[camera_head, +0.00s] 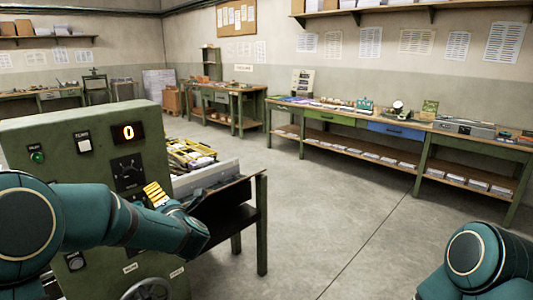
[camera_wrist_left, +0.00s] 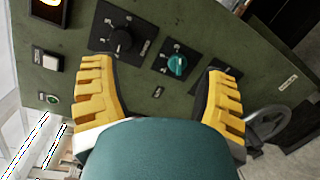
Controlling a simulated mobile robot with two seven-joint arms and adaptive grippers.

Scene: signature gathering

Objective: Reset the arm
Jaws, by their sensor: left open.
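My left arm reaches in from the left in the head view, and its gripper (camera_head: 156,194) is in front of the green machine's control panel (camera_head: 60,150). In the left wrist view the yellow fingers of my left gripper (camera_wrist_left: 160,100) are spread apart with nothing between them. Beyond the fingers the panel shows a black dial (camera_wrist_left: 122,40) and a teal knob (camera_wrist_left: 177,64), which sits between the fingertips in the picture. I cannot tell how far the fingers are from the panel. My right arm shows only as a teal joint at the lower right; its gripper is out of view.
The panel has a display (camera_head: 128,133) reading 0, a white button (camera_head: 83,142), a green light (camera_head: 37,155) and a handwheel (camera_head: 150,289). A dark tray (camera_head: 222,196) on a green stand is beside the machine. Workbenches line the walls; the middle floor (camera_head: 320,205) is clear.

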